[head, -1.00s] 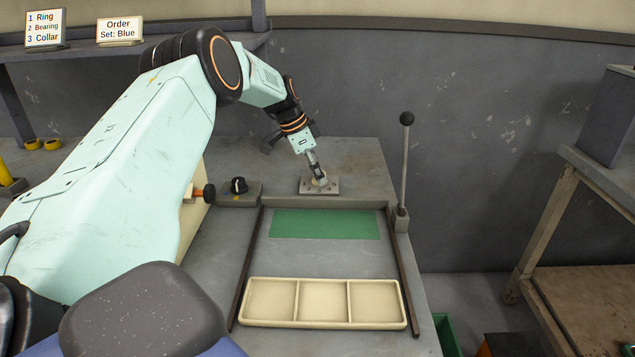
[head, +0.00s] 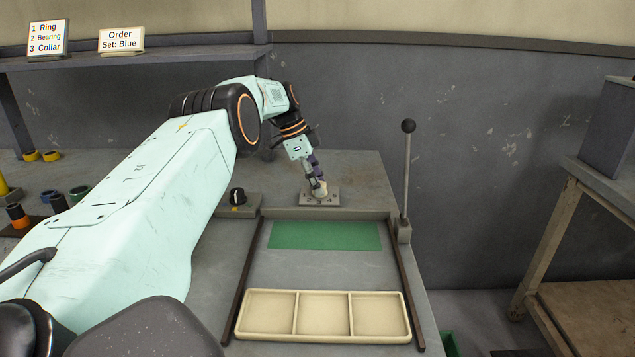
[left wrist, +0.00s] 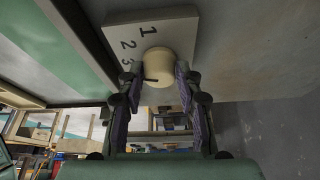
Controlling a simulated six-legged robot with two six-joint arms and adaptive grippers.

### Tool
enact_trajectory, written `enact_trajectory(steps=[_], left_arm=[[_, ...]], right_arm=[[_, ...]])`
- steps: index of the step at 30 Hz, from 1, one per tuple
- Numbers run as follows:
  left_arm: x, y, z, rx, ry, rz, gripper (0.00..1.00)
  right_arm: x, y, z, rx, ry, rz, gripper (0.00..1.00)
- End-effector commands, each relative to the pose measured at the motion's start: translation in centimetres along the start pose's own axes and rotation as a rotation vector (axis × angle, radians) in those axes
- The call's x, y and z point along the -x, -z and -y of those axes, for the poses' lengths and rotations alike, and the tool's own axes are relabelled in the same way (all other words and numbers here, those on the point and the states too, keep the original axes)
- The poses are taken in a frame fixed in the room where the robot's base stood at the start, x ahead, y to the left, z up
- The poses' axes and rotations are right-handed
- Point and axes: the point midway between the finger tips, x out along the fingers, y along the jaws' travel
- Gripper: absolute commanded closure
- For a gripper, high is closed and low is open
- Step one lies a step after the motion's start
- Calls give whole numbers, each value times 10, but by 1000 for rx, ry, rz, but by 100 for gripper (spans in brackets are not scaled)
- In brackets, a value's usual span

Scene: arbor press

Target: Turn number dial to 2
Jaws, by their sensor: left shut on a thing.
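The number dial is a cream round knob (left wrist: 169,66) on a pale plate marked 1, 2, 3 (left wrist: 180,25). In the left wrist view a short dark mark on the knob lies on its left side, nearest the 3. In the head view the plate (head: 327,201) sits at the back of the bench, and the knob is mostly covered by the fingers. My left gripper (head: 318,187) reaches down to it and is shut on the knob; its purple-padded fingers flank it in the left wrist view (left wrist: 165,95). My right gripper is out of view.
A black knob on a grey box (head: 238,196) is left of the plate. A lever with a black ball (head: 408,126) stands at right. A green mat (head: 325,235) and a cream three-part tray (head: 322,335) lie in front. Signs read Ring, Bearing, Collar (head: 47,38) and Order Set: Blue (head: 121,40).

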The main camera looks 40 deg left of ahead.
Motion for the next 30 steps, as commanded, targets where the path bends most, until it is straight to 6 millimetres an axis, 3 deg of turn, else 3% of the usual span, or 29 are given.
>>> enact_trajectory(steps=[8, 9, 17, 26, 30], left_arm=[[0, 0, 0, 0, 1, 1, 97], [0, 0, 0, 0, 1, 1, 64], [0, 0, 0, 0, 1, 0, 42], [2, 0, 0, 0, 1, 0, 42], [16, 0, 1, 0, 3, -1, 42]], right_arm=[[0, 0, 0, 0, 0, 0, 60], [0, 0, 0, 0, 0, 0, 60], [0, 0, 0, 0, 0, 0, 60], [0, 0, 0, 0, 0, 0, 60], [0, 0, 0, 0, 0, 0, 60]])
